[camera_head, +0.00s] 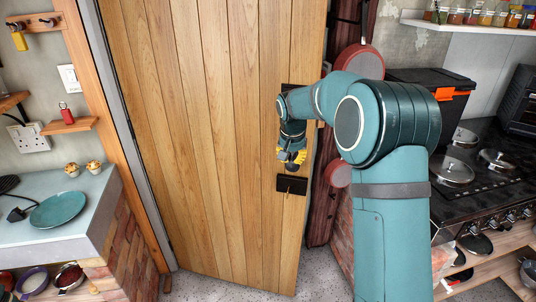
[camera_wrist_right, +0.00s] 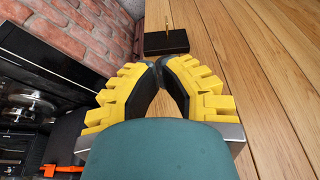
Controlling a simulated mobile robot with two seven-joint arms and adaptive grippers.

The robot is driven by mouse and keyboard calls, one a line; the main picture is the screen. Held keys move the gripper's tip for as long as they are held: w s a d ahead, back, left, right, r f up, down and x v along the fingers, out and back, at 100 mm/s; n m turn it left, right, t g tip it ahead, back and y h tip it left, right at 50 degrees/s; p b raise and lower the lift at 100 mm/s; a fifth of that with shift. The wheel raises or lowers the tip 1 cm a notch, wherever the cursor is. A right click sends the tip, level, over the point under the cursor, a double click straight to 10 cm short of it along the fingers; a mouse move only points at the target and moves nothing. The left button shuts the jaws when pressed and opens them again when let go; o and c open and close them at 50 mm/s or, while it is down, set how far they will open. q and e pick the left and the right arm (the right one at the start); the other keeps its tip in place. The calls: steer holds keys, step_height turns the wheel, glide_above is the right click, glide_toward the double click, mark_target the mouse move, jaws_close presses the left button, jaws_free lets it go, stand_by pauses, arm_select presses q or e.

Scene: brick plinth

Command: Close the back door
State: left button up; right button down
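The back door (camera_head: 205,130) is a tall door of light wooden planks, standing at an angle with its free edge on the right. Its planks also fill the right of the right wrist view (camera_wrist_right: 265,70). A black lock plate (camera_head: 291,185) with a small brass piece is near the free edge; it also shows in the wrist view (camera_wrist_right: 166,43). My right gripper (camera_head: 291,160) is in front of the door just above this plate. Its yellow fingers meet at the tips (camera_wrist_right: 160,64), with nothing seen between them. My arm partly hides the door's edge and an upper black plate. My left gripper is out of view.
A black stove (camera_head: 480,170) with lidded pans stands at the right. A counter (camera_head: 85,205) with a teal plate (camera_head: 58,209) is at the left. Red pans (camera_head: 359,57) hang beside the door edge. Speckled floor (camera_head: 325,272) shows below the door.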

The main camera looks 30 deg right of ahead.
mark_target(295, 168)
steer(key=x, duration=0.3)
steer(key=w+d+x, duration=0.1)
steer(key=x, duration=0.2)
steer(key=d+x, duration=0.1)
steer(key=x, duration=0.3)
steer(key=shift+w+r+b, duration=0.3)
steer(key=shift+b, duration=0.1)
steer(key=shift+w+d+f, duration=0.2)
steer(key=shift+w+d, duration=0.3)
steer(key=shift+w, duration=0.2)
steer(key=shift+d, duration=0.1)
